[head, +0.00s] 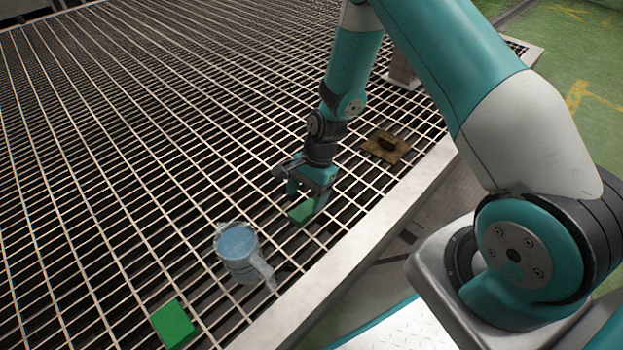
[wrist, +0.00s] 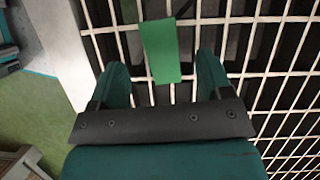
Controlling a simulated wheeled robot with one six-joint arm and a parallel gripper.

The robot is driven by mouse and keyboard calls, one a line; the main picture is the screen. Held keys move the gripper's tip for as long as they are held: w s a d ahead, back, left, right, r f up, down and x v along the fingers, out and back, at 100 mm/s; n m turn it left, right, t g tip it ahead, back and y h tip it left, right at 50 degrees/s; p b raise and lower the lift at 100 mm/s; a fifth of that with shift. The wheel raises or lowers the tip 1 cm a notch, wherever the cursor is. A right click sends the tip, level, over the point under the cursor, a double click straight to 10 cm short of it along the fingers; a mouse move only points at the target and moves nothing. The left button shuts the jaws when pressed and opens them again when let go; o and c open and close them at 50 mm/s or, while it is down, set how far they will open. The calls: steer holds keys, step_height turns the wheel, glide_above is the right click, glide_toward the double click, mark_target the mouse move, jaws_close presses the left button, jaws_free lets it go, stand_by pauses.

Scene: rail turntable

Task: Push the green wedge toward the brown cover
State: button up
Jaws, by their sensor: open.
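A green wedge-like piece (head: 300,213) lies on the metal grating (head: 130,200), just below my gripper (head: 306,198). In the wrist view the green piece (wrist: 160,50) shows between and beyond the two fingers of my gripper (wrist: 163,70), with a gap on each side. My gripper is open and points down. The brown cover (head: 385,146), a flat square with a dark raised handle, lies on the grating to the right of and beyond the green piece. Another green block (head: 172,324) lies at the lower left. I cannot tell its exact shape.
A clear jug with a bluish top (head: 240,252) stands on the grating between the two green pieces. A pale metal edge (head: 330,270) bounds the grating on the near right. The grating between the green piece and the brown cover looks clear. The far left is empty.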

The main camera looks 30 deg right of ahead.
mark_target(301, 213)
steer(key=shift+b+x, duration=0.6)
steer(key=shift+x, duration=1.8)
